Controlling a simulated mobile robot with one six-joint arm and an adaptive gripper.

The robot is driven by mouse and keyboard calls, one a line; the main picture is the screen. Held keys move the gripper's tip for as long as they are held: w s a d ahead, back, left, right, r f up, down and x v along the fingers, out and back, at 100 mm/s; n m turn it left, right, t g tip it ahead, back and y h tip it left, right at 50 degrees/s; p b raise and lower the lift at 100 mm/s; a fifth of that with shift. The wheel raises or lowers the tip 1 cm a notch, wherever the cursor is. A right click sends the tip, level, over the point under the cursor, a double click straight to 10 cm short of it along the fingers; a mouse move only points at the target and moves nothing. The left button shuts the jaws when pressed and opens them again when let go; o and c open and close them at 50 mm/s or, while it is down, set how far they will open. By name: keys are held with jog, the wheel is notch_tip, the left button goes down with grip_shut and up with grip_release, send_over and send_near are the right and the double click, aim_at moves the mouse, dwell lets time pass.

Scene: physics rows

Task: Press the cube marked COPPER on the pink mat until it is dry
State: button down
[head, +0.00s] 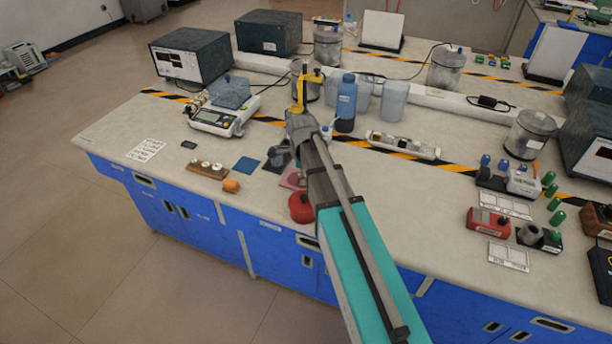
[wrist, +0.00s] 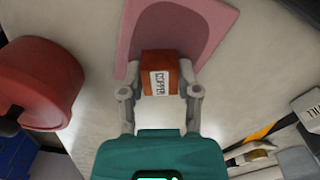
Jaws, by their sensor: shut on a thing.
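The orange-brown cube (wrist: 160,76) carries a white label reading COPPER in the wrist view. My gripper (wrist: 160,70) is shut on it, with one finger on each side. The pink mat (wrist: 137,32) lies beyond and behind the cube, with a darker rounded patch in its middle. The cube overlaps the mat's near part in this view; I cannot tell whether it touches it. In the head view only a bit of the pink mat (head: 291,181) shows beside my arm, and the cube cannot be made out.
A red round container (wrist: 40,85) stands close on the left; it also shows in the head view (head: 301,208). A blue mat (head: 246,165), a brown block with pale knobs (head: 207,169) and an orange lump (head: 231,186) lie left of my arm. A blue bottle (head: 346,103) stands behind.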

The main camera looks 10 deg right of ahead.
jog(key=shift+d+r, duration=0.1)
jog(key=shift+r, duration=0.1)
jog(key=shift+s+d+r+p, duration=0.15)
jog(key=shift+r+p, duration=0.3)
jog(key=shift+p, duration=0.25)
jog(key=shift+r, duration=0.15)
jog(key=shift+r+p, duration=2.4)
jog(key=shift+p, duration=0.15)
